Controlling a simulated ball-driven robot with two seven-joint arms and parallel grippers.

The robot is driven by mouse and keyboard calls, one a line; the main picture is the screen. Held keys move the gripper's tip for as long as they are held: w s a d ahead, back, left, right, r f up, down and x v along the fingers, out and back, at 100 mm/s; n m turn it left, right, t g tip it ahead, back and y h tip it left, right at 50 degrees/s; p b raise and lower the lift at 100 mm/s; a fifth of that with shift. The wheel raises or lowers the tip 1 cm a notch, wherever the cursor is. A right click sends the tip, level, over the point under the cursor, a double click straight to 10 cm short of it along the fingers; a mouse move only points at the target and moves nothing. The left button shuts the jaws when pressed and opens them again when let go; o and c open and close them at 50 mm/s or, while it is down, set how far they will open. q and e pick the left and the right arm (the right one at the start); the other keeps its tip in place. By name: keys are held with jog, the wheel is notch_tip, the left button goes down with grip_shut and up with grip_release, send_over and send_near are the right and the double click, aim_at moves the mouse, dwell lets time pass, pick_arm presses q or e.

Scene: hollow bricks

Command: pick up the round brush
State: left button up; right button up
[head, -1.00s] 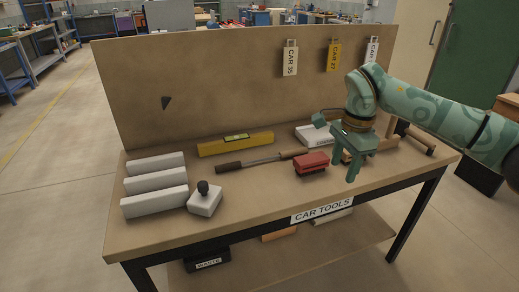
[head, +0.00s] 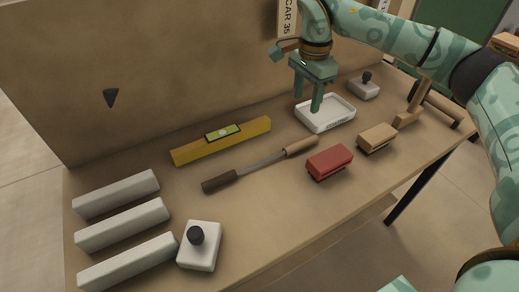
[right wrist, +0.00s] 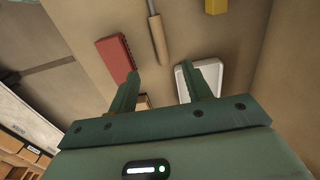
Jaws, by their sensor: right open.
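A long tool that looks like the round brush lies on the bench, with a dark round end (head: 220,181), a thin grey shaft (head: 262,163) and a wooden handle (head: 302,146). In the right wrist view its handle (right wrist: 158,40) shows beyond and between the fingertips. My right gripper (head: 308,104) is open and empty, fingers pointing down, above the bench by the white tray (head: 343,118). It is apart from the brush, behind its handle end. The right wrist view also shows the open fingers (right wrist: 160,74). My left gripper is not in view.
A red block (head: 330,162) and a tan block (head: 377,138) lie right of the brush. A yellow level (head: 193,151) lies behind it. Grey bars (head: 120,224) and a knobbed white block (head: 200,258) are at left. An upright back panel (head: 180,70) bounds the bench.

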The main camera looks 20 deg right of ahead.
jog(key=b, duration=0.4)
send_over(299, 143)
notch_tip(299, 143, down, 10)
jog(key=shift+d+r, duration=0.1)
jog(key=shift+f+b, duration=0.3)
jog(key=shift+f, duration=0.5)
notch_tip(299, 143, down, 5)
jog(key=b, duration=0.2)
jog(key=shift+r+b, duration=0.2)
jog(key=shift+b, duration=0.1)
jog(key=shift+r, duration=0.25)
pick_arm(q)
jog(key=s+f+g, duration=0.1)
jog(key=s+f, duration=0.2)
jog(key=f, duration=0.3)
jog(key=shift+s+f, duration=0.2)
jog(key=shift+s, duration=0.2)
pick_arm(e)
jog(key=c, duration=1.1)
